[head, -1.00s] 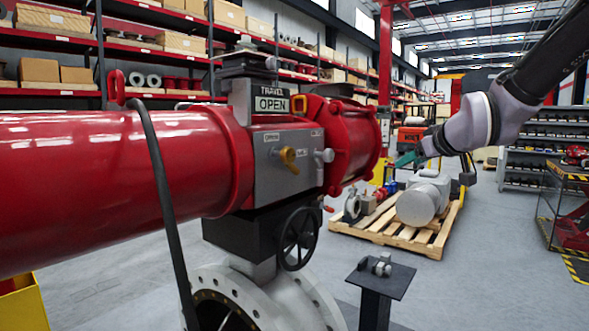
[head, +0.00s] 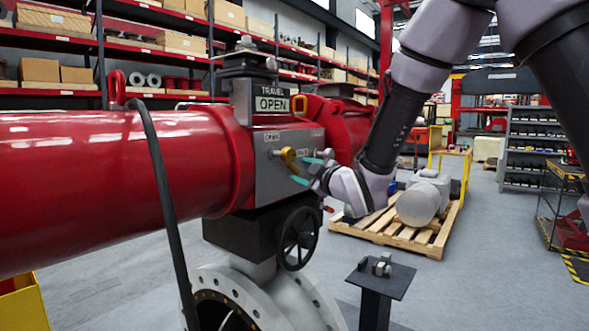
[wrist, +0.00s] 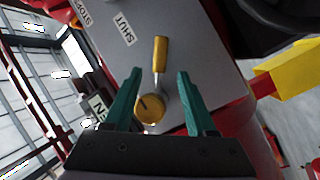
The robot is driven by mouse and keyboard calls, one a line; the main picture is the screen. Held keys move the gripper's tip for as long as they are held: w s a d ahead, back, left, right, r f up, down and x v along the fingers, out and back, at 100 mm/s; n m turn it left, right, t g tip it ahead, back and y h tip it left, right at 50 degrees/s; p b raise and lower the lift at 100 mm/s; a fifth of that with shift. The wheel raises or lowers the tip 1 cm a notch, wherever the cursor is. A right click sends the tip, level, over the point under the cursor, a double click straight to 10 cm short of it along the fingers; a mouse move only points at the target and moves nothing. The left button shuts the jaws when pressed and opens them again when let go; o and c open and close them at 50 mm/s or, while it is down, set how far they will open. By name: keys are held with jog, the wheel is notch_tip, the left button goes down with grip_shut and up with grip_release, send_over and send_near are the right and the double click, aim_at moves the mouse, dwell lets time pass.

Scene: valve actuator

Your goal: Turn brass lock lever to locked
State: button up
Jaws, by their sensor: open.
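The brass lock lever (head: 288,156) is on the grey face of the control box (head: 270,187) on the red actuator. In the wrist view, the lever (wrist: 160,58) has its round hub (wrist: 149,108) at the bottom and its handle pointing up, nearly straight. My gripper (head: 304,171) is just right of the lever in the head view. In the wrist view, my gripper (wrist: 160,75) has its teal fingers spread, one on each side of the lever, with a visible gap on both sides. The handle's end extends beyond the fingertips in the picture. I cannot tell the depth between fingertips and lever.
A plate reading SHUT (wrist: 126,29) is above the lever in the wrist view. A grey knob (head: 326,154) sits close to my fingers. A black handwheel (head: 298,239) is below the box, and a black hose (head: 163,200) hangs at left.

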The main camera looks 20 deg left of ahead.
aim_at(293, 167)
jog(key=x, duration=0.4)
jog(key=shift+w+a, duration=0.25)
jog(key=shift+w, duration=0.05)
grip_shut()
dwell(1.2)
